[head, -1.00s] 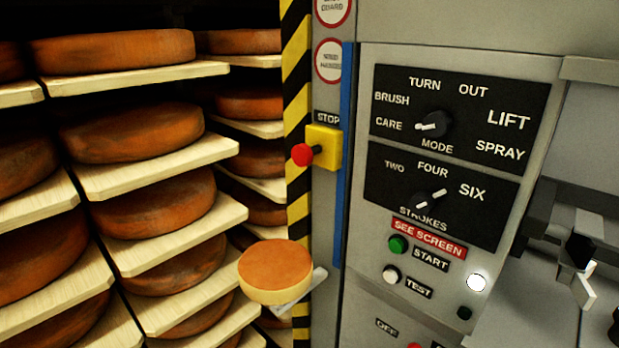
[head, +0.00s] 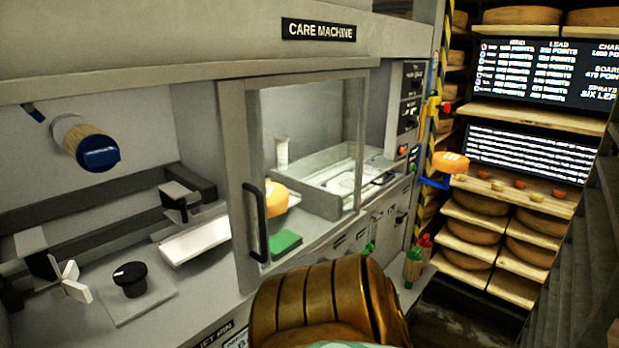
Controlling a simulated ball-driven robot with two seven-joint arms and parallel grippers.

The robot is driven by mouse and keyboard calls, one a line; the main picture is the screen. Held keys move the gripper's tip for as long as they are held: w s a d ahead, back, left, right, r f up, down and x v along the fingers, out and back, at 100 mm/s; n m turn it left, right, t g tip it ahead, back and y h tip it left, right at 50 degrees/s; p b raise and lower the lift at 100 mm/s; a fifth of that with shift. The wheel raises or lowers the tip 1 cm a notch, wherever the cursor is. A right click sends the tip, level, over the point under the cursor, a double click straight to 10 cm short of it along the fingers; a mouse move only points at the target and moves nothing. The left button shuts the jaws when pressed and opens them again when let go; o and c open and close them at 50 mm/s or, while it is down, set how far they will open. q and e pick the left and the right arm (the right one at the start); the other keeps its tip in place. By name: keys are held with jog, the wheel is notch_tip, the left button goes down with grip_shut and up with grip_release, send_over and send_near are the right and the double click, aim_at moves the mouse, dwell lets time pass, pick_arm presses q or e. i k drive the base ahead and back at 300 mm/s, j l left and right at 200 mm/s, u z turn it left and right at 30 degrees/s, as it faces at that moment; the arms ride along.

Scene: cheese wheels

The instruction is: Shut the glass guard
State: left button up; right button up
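The glass guard (head: 307,130) is a clear pane in a grey frame on the care machine, in the middle of the head view. Its black upright handle (head: 262,222) is on the left frame post. The guard covers the right part of the machine, and the bay to its left stands open. An orange cheese (head: 296,196) shows partly through the glass and is partly hidden by the frame. A brass-coloured ribbed part, which looks like my own, fills the bottom middle. I see neither gripper's fingers.
The open bay holds a blue-ended roller (head: 98,152), a black knob (head: 130,275) and a white plate (head: 195,240). A green pad (head: 285,243) lies near the handle. At right are a small cheese (head: 450,162), screens (head: 540,70) and shelves of cheese wheels (head: 480,236).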

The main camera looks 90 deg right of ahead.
aim_at(230, 94)
jog(key=z, duration=0.45)
jog(key=j+z, duration=0.1)
jog(key=z, duration=1.15)
jog(key=k+z, duration=0.1)
jog(key=z, duration=0.8)
